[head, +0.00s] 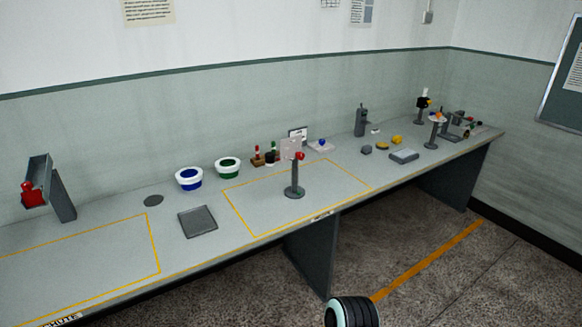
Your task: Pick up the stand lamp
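No object is plainly recognisable as the stand lamp. A dark upright post on a round base (294,192) stands in the front yellow-outlined area, with a red ball and a pale panel at its top. Farther right, a dark stand with a pale disc-like top (432,134) carries small orange and blue pieces. Behind it is another dark stand with a black and yellow head (421,106). I cannot tell which of these is the lamp. Neither gripper is in view. A black rounded part with a pale rim at the bottom edge seems to be mine.
The long grey bench (110,215) runs along the wall. A blue-banded bowl (189,179), a green-banded bowl (228,168), a dark square tray (198,222) and a red-fronted grey device (38,182) stand on it. The left yellow-outlined area is clear. Floor in front is open.

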